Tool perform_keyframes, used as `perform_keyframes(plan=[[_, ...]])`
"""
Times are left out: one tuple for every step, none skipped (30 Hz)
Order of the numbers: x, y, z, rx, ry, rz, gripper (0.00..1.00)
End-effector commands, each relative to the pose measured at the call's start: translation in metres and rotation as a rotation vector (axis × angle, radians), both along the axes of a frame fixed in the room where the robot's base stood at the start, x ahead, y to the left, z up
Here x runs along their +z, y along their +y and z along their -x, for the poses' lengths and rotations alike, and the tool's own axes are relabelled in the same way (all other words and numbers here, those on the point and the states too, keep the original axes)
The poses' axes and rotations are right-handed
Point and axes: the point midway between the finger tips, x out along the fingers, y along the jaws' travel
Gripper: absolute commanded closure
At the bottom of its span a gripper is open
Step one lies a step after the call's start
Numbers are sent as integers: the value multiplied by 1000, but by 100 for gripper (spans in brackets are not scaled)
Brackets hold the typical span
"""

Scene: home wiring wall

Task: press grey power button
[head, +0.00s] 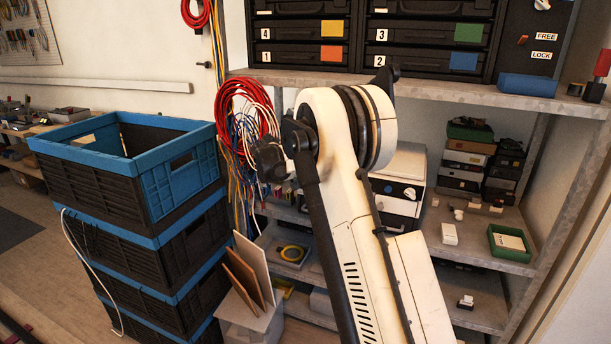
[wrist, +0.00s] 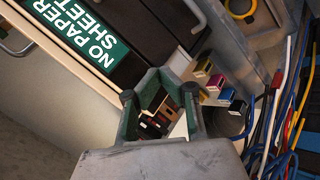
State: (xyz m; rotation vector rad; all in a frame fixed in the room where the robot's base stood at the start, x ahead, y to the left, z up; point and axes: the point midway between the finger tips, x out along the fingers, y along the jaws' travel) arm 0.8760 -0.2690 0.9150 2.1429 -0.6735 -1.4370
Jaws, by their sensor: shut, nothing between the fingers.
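I cannot make out a grey power button in either view. A white and dark machine stands on the shelf in the head view, with a small round blue part (head: 410,192) on its white front (head: 393,205). My gripper (wrist: 158,84) shows in the wrist view with green-lined fingers, shut and holding nothing. It is in front of a dark and pale machine front that carries a green sign (wrist: 82,36) reading "NO PAPER SHEET". The fingers hide part of what lies behind them. In the head view my arm covers the middle and I cannot clearly see the gripper.
Coloured cables (head: 243,125) hang at the shelf's left end. Stacked blue-rimmed crates (head: 130,190) stand left. A metal shelf (head: 440,92) runs above the machine.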

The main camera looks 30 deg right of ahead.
Motion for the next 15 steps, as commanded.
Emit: perform_keyframes(plan=[[0, -1, -1, 0, 0, 0, 100], [0, -2, -1, -1, -1, 0, 100], [0, -3, -2, -1, -1, 0, 100], [0, -4, -3, -1, -1, 0, 100], [0, -5, -3, -1, -1, 0, 100], [0, -6, -4, -1, -1, 0, 100], [0, -6, -5, -1, -1, 0, 100], [0, -6, -5, -1, -1, 0, 100], [0, -7, -5, -1, -1, 0, 100], [0, -7, -5, -1, -1, 0, 100], [0, -7, -5, -1, -1, 0, 100], [0, -7, -5, 0, 0, 0, 100], [0, -6, -5, 0, 0, 0, 100], [0, -6, -5, 0, 0, 0, 100], [0, -6, -5, 0, 0, 0, 100]])
